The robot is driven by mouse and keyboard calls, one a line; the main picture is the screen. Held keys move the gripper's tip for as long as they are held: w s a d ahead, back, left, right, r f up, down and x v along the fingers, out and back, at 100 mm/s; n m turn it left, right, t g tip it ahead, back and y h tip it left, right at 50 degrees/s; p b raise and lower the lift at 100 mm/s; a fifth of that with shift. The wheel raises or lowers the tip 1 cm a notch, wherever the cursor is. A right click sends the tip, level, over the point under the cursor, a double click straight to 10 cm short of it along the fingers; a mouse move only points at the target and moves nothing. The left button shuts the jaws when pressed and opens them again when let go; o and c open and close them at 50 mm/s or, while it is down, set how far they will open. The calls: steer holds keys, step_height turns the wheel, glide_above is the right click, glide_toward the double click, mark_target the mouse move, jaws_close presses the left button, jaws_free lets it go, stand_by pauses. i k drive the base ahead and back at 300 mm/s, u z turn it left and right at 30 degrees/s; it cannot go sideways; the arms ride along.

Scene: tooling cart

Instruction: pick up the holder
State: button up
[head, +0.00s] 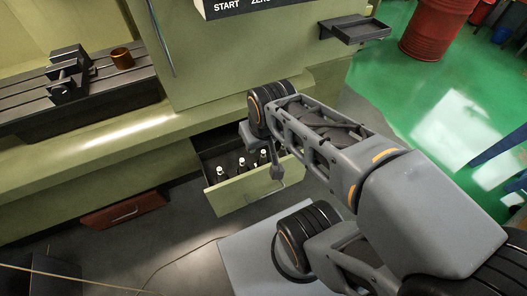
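An open green drawer (262,193) juts from the machine's base. Several dark holders with pale tips stand upright in it: one at the left (222,173), one in the middle (242,165) and one further right (263,157). I cannot tell which of them the task means. My gripper (276,174) points down over the right part of the drawer, close to the right-hand holder. It is small and partly covered by my wrist, so I cannot tell whether it is open or touches anything. My arm hides the drawer's right end.
The green machine's body (215,75) rises behind the drawer. A slotted bed (110,92) with a vise (68,75) and brown cup (122,58) is at left. A black shelf (355,29) sticks out at upper right. A red drum (432,30) stands on open green floor.

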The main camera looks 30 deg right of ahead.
mark_target(262, 160)
steer(key=u, duration=2.2)
steer(key=k, duration=0.75)
steer(key=z, duration=0.8)
steer(key=i, duration=0.55)
steer(key=z, duration=0.05)
